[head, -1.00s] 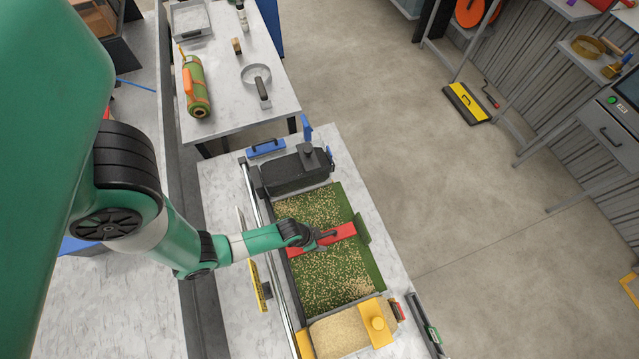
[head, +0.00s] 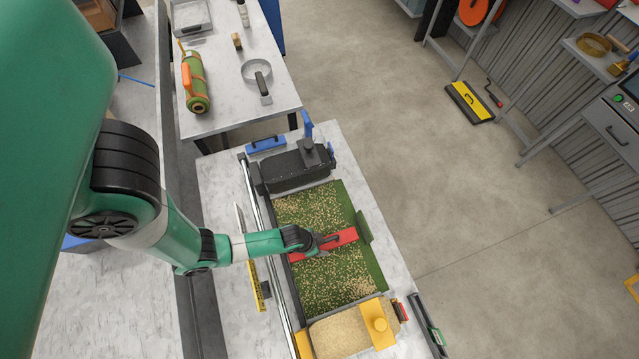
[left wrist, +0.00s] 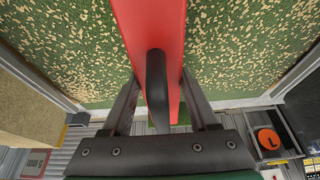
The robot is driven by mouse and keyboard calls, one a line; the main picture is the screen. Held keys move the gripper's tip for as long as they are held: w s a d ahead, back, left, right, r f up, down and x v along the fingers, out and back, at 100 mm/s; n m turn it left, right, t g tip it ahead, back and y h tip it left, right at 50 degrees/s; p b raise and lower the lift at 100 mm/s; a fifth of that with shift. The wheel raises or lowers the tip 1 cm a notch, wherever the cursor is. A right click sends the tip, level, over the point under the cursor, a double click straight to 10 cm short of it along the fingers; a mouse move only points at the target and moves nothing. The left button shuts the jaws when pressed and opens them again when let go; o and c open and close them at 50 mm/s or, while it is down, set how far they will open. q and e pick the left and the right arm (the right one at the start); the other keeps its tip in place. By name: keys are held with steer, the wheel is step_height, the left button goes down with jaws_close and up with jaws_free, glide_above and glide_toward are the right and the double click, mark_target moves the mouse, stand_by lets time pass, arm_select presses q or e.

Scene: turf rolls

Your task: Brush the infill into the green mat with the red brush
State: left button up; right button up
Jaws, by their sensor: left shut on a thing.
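The green mat (head: 335,279) lies on the near table, with tan infill (head: 308,207) scattered over it in specks and patches. The red brush (head: 335,240) lies across the middle of the mat. My left gripper (head: 318,243) is shut on the brush's dark handle. In the left wrist view the red brush (left wrist: 150,25) runs up the middle, and its black handle (left wrist: 157,90) is between the fingers of my left gripper (left wrist: 157,100). The brush's underside and its contact with the mat are hidden. My right gripper is not in view.
A yellow-edged bin of tan infill (head: 340,333) stands at the mat's near end. A black box-like unit (head: 295,170) stands at its far end. A rail (head: 273,255) runs along the left side. A rolled green mat (head: 195,82) lies on the back table.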

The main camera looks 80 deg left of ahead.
arm_select(q)
steer(key=w+d, duration=0.1)
steer(key=d, duration=0.3)
steer(key=w+d+b, duration=0.1)
steer(key=d, duration=0.4)
steer(key=w+d+b, duration=0.1)
steer(key=d, duration=0.4)
steer(key=shift+w, duration=0.1)
steer(key=shift+f+b, duration=1.45)
steer(key=shift+f, duration=0.05)
stand_by(0.9)
steer(key=shift+a, duration=0.1)
steer(key=shift+a+r, duration=0.1)
steer(key=shift+a, duration=0.25)
steer(key=a+p, duration=0.1)
steer(key=a, duration=0.1)
steer(key=s+a+p, duration=0.1)
steer(key=a, duration=0.2)
steer(key=shift+s+a, duration=0.15)
steer(key=shift+s, duration=0.05)
steer(key=shift+a, duration=0.1)
